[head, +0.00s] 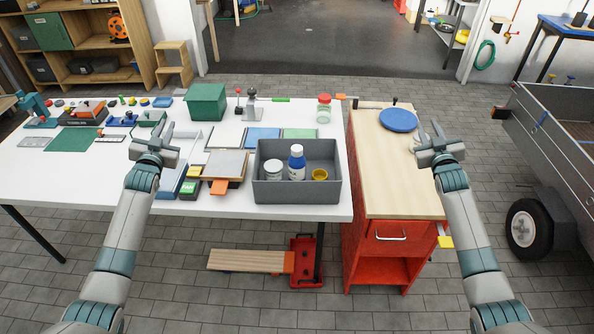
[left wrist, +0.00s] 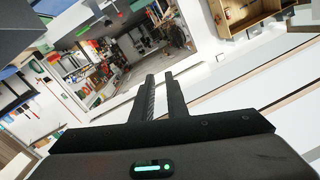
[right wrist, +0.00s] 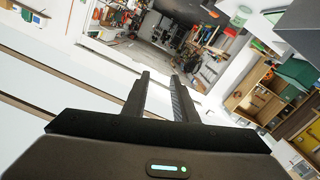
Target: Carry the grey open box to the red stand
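The grey open box (head: 297,191) stands on the white table near its right front edge. Inside it are a white jar (head: 273,170), a white and blue bottle (head: 296,162) and a yellow round item (head: 320,175). The red stand (head: 375,240), with a pale wooden top (head: 390,180), is just right of the table. My left gripper (head: 183,129) is empty above the table, left of the box; its fingers show a narrow gap in the left wrist view (left wrist: 159,78). My right gripper (head: 425,128) is open and empty over the stand's right side.
A blue disc (head: 398,120) lies towards the back of the stand's top, with a pale round item partly hidden by my right gripper. The front of the top is clear. Books and a board (head: 225,165) lie left of the box. A red-lidded jar (head: 324,109) stands behind it.

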